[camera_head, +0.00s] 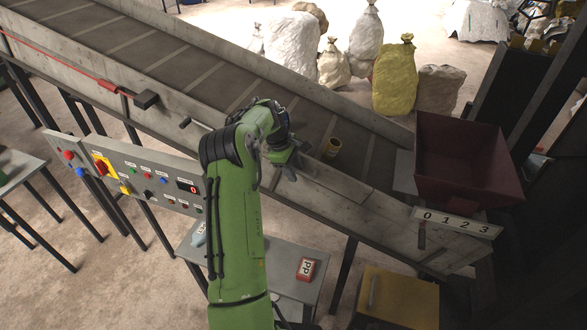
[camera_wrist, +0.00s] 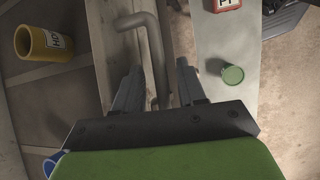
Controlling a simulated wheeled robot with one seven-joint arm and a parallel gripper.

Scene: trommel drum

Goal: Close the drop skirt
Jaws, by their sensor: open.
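What looks like the drop skirt is a flat grey panel (camera_head: 328,186) along the conveyor's near side wall; I cannot tell how far open it stands. A bent grey rod handle (camera_wrist: 153,58) shows in the wrist view, running up between my fingers beside the conveyor wall. My gripper (camera_head: 290,168) is over the wall at the left end of that panel. In the wrist view my gripper (camera_wrist: 158,88) is open, its fingers on either side of the rod. Whether they touch it is unclear. My gripper hides this spot in the head view.
A maroon hopper (camera_head: 456,160) stands right, above a 0–3 scale (camera_head: 450,221). A control panel (camera_head: 140,172) is left. A table (camera_head: 275,262) below holds a red box (camera_head: 305,269). A green cap (camera_wrist: 232,74) shows too.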

